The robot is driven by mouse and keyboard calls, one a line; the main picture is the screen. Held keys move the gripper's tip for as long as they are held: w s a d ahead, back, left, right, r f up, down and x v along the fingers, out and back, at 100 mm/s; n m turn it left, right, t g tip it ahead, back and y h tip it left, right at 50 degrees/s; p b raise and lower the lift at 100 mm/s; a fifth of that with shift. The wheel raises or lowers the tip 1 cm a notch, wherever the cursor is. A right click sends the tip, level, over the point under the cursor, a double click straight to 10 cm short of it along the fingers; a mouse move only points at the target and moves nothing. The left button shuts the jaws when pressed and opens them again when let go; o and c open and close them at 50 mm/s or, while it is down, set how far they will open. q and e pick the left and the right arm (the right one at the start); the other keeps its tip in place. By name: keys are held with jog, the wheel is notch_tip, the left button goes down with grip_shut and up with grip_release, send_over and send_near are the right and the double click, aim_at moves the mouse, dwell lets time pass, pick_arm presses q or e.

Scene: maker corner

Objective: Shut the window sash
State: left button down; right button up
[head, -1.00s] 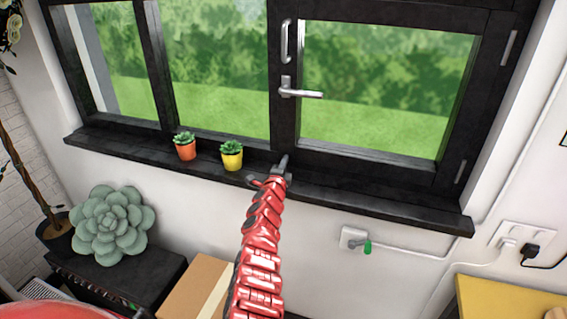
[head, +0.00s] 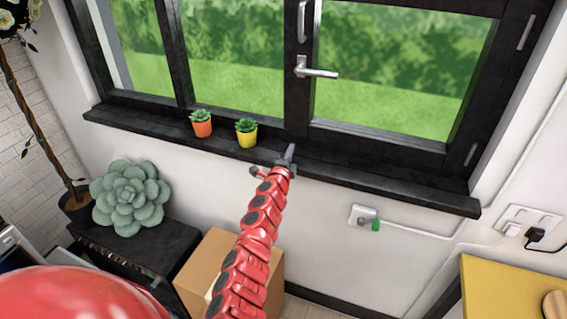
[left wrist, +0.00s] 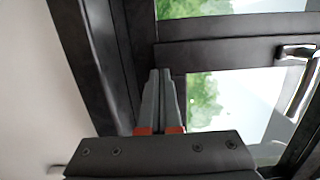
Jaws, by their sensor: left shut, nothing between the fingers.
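The dark-framed window sash (head: 385,144) with its glass pane fills the upper right of the head view. Its silver lever handle (head: 316,72) points sideways to the right. The handle also shows at the right of the left wrist view (left wrist: 300,82). I cannot tell whether the sash stands slightly ajar. My left gripper (head: 289,153) is in front of the sill, below the sash's handle-side lower corner. In the left wrist view its fingers (left wrist: 160,78) are together and empty, overlapping dark frame bars; contact cannot be told. My right gripper is not in view.
An orange potted succulent (head: 202,129) and a yellow one (head: 246,139) stand on the dark sill (head: 400,190), left of my gripper. A cardboard box (head: 205,262), a dark cabinet (head: 178,245) and a yellow table (head: 500,290) are below.

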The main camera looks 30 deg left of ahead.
pick_arm(q)
jog(key=a+b+v, duration=0.1)
jog(key=v, duration=0.5)
jog(key=shift+s+d, duration=0.3)
jog(key=shift+s, duration=0.1)
jog(key=shift+f, duration=0.1)
